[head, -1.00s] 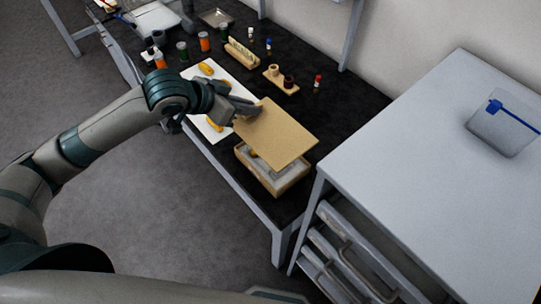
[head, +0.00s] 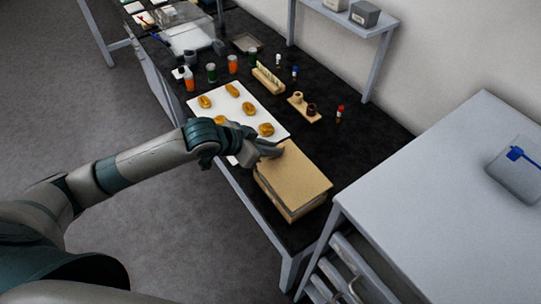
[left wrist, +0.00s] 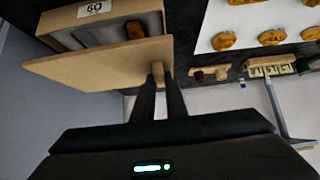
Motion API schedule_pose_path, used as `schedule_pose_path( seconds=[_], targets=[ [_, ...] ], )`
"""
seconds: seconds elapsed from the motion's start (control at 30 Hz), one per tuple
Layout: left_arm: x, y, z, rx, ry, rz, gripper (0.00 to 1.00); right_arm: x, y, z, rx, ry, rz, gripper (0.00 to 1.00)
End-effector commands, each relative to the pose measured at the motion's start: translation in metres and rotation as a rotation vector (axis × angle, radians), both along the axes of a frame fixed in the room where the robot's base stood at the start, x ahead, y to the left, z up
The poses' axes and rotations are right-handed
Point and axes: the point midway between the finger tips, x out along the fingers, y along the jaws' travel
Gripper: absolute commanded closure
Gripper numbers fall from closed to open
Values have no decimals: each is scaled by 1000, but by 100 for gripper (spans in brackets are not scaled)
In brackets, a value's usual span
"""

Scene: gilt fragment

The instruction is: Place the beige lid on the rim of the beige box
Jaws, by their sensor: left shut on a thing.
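The beige lid (head: 296,172) is a flat tan board. My left gripper (head: 274,150) is shut on a small upright piece of it, near its back left edge in the head view. The lid covers nearly all of the beige box (head: 291,214), which stands at the table's near right end. In the left wrist view the lid (left wrist: 95,66) is apart from the box (left wrist: 62,18) on the visible side; grey lining and a brown-gold piece show through the gap. Whether any edge touches the rim is unclear. My right gripper is not in view.
A white sheet (head: 236,108) with several gold pieces lies left of the box. A grey cabinet (head: 430,190) stands close on the right.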

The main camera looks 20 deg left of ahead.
Motion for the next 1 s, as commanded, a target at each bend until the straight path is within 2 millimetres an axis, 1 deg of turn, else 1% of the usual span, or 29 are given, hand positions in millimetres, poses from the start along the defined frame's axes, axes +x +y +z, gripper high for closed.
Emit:
schedule_pose_path(
  seconds=[0.2, 0.33, 0.7, 0.73, 0.77, 0.8, 1.0],
  targets=[
    [-1, 0, -21, 1, 4, 1, 100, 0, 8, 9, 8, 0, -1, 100],
    [-1, 0, -34, 0, 4, 1, 100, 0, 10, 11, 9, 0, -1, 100],
    [-1, 0, -38, 1, 1, 0, 100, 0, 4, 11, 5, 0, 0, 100],
    [-1, 0, -37, 1, 1, 0, 81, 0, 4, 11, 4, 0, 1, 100],
    [-1, 0, -37, 1, 1, 0, 74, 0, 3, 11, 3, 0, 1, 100],
    [-1, 0, -37, 1, 1, 0, 69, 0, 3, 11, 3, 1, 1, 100],
    [-1, 0, -37, 1, 2, 0, 69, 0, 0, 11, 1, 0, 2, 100]
  ],
)
